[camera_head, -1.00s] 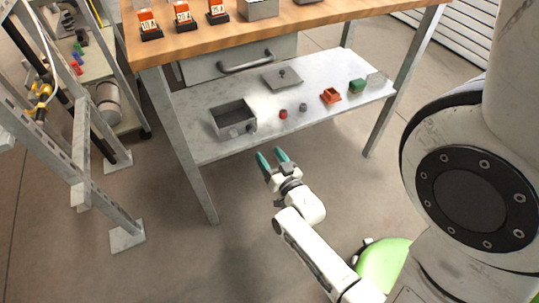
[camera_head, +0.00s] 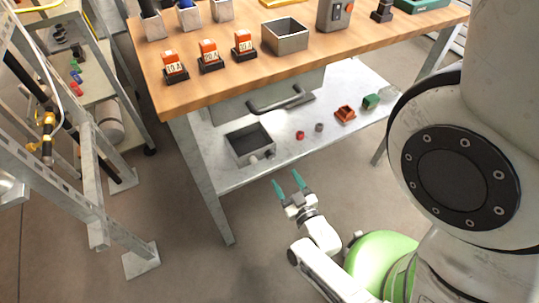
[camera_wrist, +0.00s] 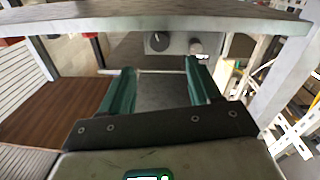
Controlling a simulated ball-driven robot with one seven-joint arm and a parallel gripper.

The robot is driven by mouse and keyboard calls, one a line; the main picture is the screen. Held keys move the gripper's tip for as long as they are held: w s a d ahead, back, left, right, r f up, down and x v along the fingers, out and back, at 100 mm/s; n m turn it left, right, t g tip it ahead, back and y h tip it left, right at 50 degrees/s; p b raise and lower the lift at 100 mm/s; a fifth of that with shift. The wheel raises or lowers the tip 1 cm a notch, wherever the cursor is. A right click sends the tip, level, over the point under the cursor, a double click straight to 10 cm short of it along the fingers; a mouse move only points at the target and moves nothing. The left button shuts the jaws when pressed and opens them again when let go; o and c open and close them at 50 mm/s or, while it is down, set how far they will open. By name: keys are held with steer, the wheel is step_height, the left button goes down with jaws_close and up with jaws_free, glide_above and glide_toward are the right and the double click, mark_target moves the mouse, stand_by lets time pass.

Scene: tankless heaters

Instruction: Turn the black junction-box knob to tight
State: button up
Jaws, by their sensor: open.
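The grey open junction box (camera_head: 249,143) sits on the lower metal shelf of the bench, towards its left end. Two small round parts stick out of its front. In the wrist view a black knob (camera_wrist: 158,41) shows on a grey face, with a grey round stub (camera_wrist: 196,46) to its right. Any tightness marking is too small to read. My gripper (camera_head: 288,184) is open and empty, in front of the shelf and apart from the box. In the wrist view its two teal fingers (camera_wrist: 160,68) stand wide apart, with the knob seen beyond and between them.
The wooden bench top (camera_head: 350,62) overhangs the shelf, with a drawer handle (camera_head: 276,101) beneath it. Small red, grey, orange and green parts lie right of the box on the shelf (camera_head: 310,150). A bench leg (camera_head: 205,180) stands at left, near a metal rack (camera_head: 95,190).

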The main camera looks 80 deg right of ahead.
mark_target(272, 157)
steer(key=b+x, duration=0.1)
steer(key=x, duration=0.8)
steer(key=shift+w+d, duration=0.2)
steer(key=shift+c, duration=0.3)
steer(key=c, duration=1)
steer(key=shift+o, duration=0.2)
steer(key=shift+r+m, duration=0.1)
steer(key=shift+m, duration=0.5)
steer(key=shift+m+p, duration=0.35)
steer(key=shift+m, duration=0.55)
steer(key=o, duration=1)
